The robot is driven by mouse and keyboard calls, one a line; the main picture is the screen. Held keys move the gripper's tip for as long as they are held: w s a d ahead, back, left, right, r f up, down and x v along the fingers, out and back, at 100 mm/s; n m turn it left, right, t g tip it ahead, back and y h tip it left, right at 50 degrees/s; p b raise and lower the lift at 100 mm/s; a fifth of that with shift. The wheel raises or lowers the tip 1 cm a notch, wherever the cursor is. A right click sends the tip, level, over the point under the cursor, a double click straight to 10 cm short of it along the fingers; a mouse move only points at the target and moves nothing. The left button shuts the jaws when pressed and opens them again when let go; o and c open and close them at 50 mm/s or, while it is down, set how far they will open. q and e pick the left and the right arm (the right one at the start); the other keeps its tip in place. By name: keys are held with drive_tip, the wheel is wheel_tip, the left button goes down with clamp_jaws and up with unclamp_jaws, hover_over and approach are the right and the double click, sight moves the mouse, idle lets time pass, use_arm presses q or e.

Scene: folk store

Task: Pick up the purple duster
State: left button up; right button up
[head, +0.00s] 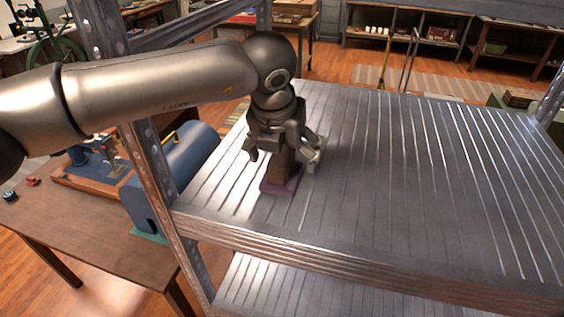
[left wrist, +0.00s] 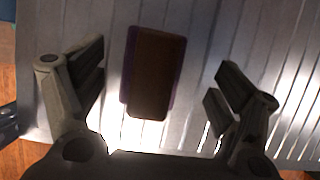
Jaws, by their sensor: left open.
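The purple duster (head: 281,182) stands on the ribbed metal shelf (head: 400,170), near its left front part. It has a purple base and a dark brown upper block. In the left wrist view the duster (left wrist: 155,75) shows from above, its brown top edged with purple. My left gripper (head: 283,155) points down over the duster, open, with a finger to each side of it. In the left wrist view the fingers of the left gripper (left wrist: 160,88) are spread wide with gaps to the duster on both sides. My right gripper is not in view.
A metal upright (head: 150,180) of the shelf stands left of the duster. A wooden table (head: 90,240) with a blue machine (head: 175,170) is beyond it. The shelf to the right of the duster is bare. A lower shelf (head: 260,285) shows below.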

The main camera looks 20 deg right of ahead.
sight(283, 158)
use_arm(q)
drive_tip(key=shift+a+p+x, duration=0.25)
drive_tip(key=shift+p+x, duration=0.55)
drive_tip(key=shift+x, duration=1.4)
drive_tip(key=shift+w+a, duration=0.1)
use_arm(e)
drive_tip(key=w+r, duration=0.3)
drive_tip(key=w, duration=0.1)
use_arm(q)
drive_tip(key=c, duration=1.2)
drive_tip(key=shift+r, duration=0.15)
drive_tip(key=shift+r+b, duration=0.55)
drive_tip(key=shift+b, duration=0.05)
drive_tip(key=shift+b+v, duration=0.95)
drive_tip(key=s+a+b, duration=0.2)
drive_tip(key=s+a, duration=0.1)
drive_tip(key=s, duration=0.2)
drive_tip(key=s+a+b, duration=0.3)
drive_tip(key=s, duration=0.1)
drive_tip(key=s+a+b, duration=0.3)
drive_tip(key=s, duration=0.2)
drive_tip(key=shift+s+a+r, duration=0.2)
drive_tip(key=shift+s+r, duration=0.05)
drive_tip(key=shift+s, duration=0.05)
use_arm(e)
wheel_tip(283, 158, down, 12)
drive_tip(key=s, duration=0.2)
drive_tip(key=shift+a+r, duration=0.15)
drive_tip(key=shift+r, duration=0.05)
